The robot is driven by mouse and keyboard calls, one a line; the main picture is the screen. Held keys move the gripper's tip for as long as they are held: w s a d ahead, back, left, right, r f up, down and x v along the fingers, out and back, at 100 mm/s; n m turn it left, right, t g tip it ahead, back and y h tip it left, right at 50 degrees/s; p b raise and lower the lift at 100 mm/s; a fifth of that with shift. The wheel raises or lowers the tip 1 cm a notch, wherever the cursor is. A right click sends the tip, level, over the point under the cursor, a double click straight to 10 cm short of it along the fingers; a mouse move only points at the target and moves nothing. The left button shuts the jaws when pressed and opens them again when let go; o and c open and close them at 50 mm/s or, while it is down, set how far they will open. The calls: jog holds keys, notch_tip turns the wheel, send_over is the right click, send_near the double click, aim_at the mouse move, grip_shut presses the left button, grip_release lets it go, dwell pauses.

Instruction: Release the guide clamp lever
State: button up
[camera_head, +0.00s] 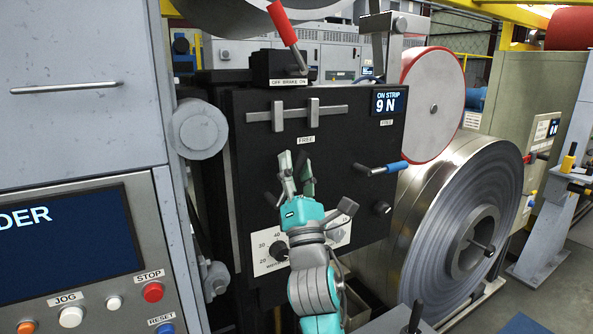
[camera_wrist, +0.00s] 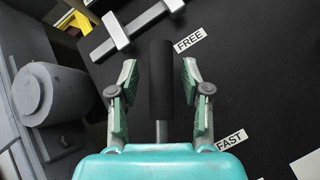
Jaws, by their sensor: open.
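The guide clamp lever has a black grip (camera_wrist: 161,82) on a metal rod, in the middle of the wrist view. Its grip points up in that view, towards a FREE label (camera_wrist: 189,40); a FAST label (camera_wrist: 230,139) is lower right. My gripper (camera_wrist: 160,82) is open, with one finger on each side of the grip and a visible gap on both sides. In the head view my gripper (camera_head: 297,163) is in front of the black panel, below the FREE label (camera_head: 306,140). There it hides most of the lever.
A guide bar with two upright posts (camera_head: 314,110) is above my gripper. A blue-handled lever (camera_head: 389,168) is to the right, and a red-handled brake lever (camera_head: 283,24) stands on top. A dial (camera_head: 278,251) is below. A large steel coil (camera_head: 470,235) stands at right.

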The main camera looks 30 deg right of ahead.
jog(key=shift+f, duration=0.1)
jog(key=v, duration=1.1)
jog(key=shift+s+f, duration=0.25)
jog(key=shift+s, duration=0.1)
jog(key=shift+a+f, duration=0.1)
jog(key=s+a+f+m+g+y, duration=0.1)
jog(key=s+f+m+g+y, duration=0.15)
jog(key=s+f, duration=0.45)
jog(key=s+a+f+m+g+y, duration=0.1)
jog(key=s+a+f+m+y, duration=0.2)
jog(key=f, duration=0.8)
jog(key=s+f+m+g+y, duration=0.15)
jog(key=s+f+m, duration=0.3)
jog(key=f, duration=0.45)
jog(key=s+f+m+g, duration=0.3)
jog(key=s+m, duration=0.4)
jog(key=s, duration=0.6)
jog(key=s+a+f+m+g, duration=0.1)
jog(key=s+f+m, duration=0.3)
jog(key=s, duration=0.9)
jog(key=m+g, duration=0.1)
jog(key=m, duration=0.2)
jog(key=shift+s+a+f+m+g, duration=0.2)
jog(key=shift+f+m+g, duration=0.1)
jog(key=shift+f+g, duration=0.1)
